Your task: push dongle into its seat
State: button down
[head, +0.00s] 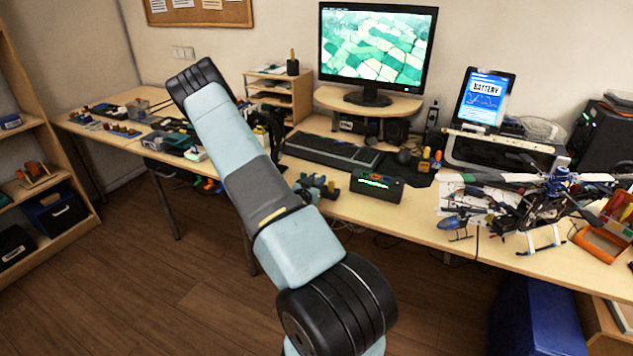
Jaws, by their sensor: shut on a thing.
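I cannot make out the dongle or its seat for certain in the head view. A small black box with a lit green display (377,186) stands at the front edge of the desk. Just left of it is a cluster of small blue-grey parts (317,186), partly covered by my arm. My arm rises from the bottom centre to the upper left and hides part of the desk behind it.
A keyboard (331,151), a monitor (375,45) and a tablet (484,98) stand on the desk. A model helicopter (548,195) takes up the right side. Several small devices lie on the left table (75,124). The wooden floor (160,290) at lower left is clear.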

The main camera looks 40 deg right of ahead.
jog(key=shift+f, duration=0.25)
jog(key=c, duration=0.9)
grip_release()
jog(key=shift+s, duration=0.1)
